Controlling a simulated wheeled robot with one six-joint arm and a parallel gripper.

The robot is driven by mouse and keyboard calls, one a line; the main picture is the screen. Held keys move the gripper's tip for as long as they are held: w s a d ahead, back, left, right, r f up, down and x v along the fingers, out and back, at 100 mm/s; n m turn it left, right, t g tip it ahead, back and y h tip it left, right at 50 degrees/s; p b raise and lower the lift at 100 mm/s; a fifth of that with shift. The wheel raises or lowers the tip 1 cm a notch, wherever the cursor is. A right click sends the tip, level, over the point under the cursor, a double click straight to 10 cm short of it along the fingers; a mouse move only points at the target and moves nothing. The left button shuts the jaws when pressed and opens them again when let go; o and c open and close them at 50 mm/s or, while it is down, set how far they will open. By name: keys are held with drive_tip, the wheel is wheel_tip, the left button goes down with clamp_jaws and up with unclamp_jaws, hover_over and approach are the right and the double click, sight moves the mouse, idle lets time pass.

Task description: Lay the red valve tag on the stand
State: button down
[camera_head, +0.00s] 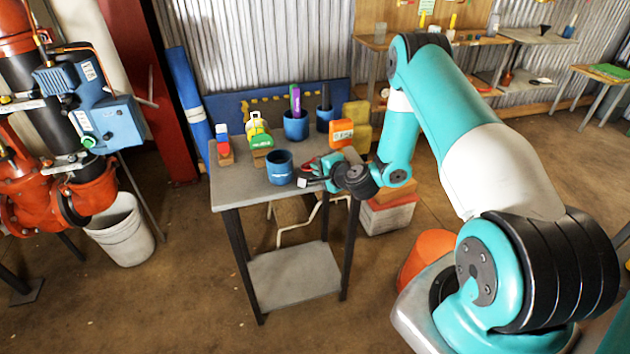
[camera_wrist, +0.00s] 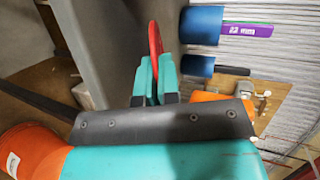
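My gripper (camera_head: 318,175) is over the front right part of the grey metal table (camera_head: 235,190). In the wrist view its two teal fingers (camera_wrist: 155,75) are close together on a red, flat, rounded piece, the red valve tag (camera_wrist: 155,42), which sticks out past the fingertips. In the head view only a little red of the tag (camera_head: 309,166) shows beside the fingers. The tag appears held clear of the tabletop. Nothing is plainly marked as the stand; the grey table, with a lower shelf (camera_head: 295,277), is the nearest stand-like thing.
A blue cup (camera_head: 279,168) stands just left of my gripper. Behind are a blue cup with a purple marker (camera_head: 296,100), another dark-filled blue cup (camera_head: 325,118), an orange labelled block (camera_head: 341,134) and a green-and-yellow item (camera_head: 259,135). The table's front left is bare.

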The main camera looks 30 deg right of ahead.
drive_tip(key=shift+f, duration=0.5)
drive_tip(key=shift+r, duration=0.1)
drive_tip(key=c, duration=1.5)
unclamp_jaws()
drive_tip(key=shift+s, duration=0.1)
drive_tip(key=b+v, duration=0.6)
drive_tip(key=v, duration=0.1)
drive_tip(key=shift+s, duration=0.4)
drive_tip(key=shift+r, duration=0.15)
